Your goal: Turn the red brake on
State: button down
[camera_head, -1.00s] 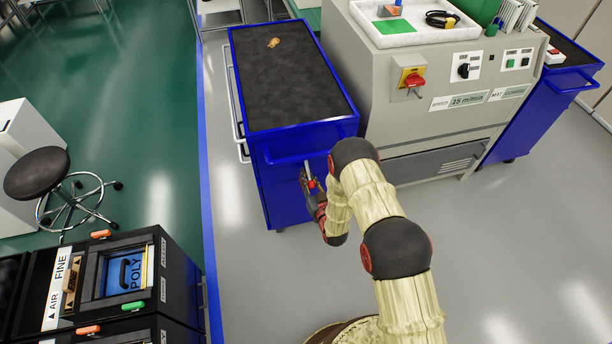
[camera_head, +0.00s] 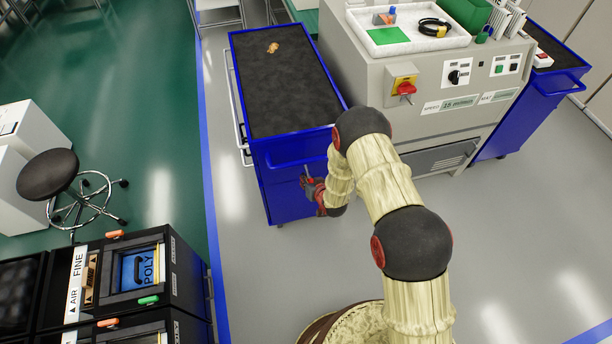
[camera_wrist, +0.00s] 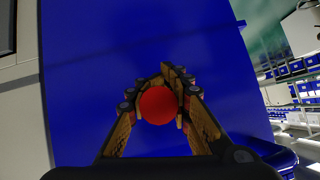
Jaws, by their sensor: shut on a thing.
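A round red knob (camera_wrist: 158,105) shows in the wrist view in front of a plain blue panel. My gripper (camera_wrist: 160,85) is shut on it, with one finger on each side. In the head view my gripper (camera_head: 313,186) is low at the front of the blue trolley (camera_head: 285,155), under its handle bar. A short thin lever (camera_head: 307,172) shows just above the fingers. The red knob is too small to tell apart from my gripper there, and the lever's base is hidden.
A grey machine (camera_head: 380,125) stands right of the trolley, with a red rotary switch (camera_head: 405,88) on a yellow plate. A stool (camera_head: 48,175) and dark cabinets (camera_head: 110,270) are at left. Grey floor (camera_head: 260,265) in front of the trolley is clear.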

jog(key=shift+d+r+g+p, duration=0.15)
jog(key=shift+r+g+p, duration=0.1)
jog(key=shift+g+p, duration=0.15)
jog(key=c, duration=1.5)
grip_release()
jog(key=shift+c, duration=0.2)
jog(key=shift+s+r, duration=0.1)
jog(key=v, duration=1.1)
jog(key=shift+s+r, duration=0.25)
jog(key=shift+r, duration=0.05)
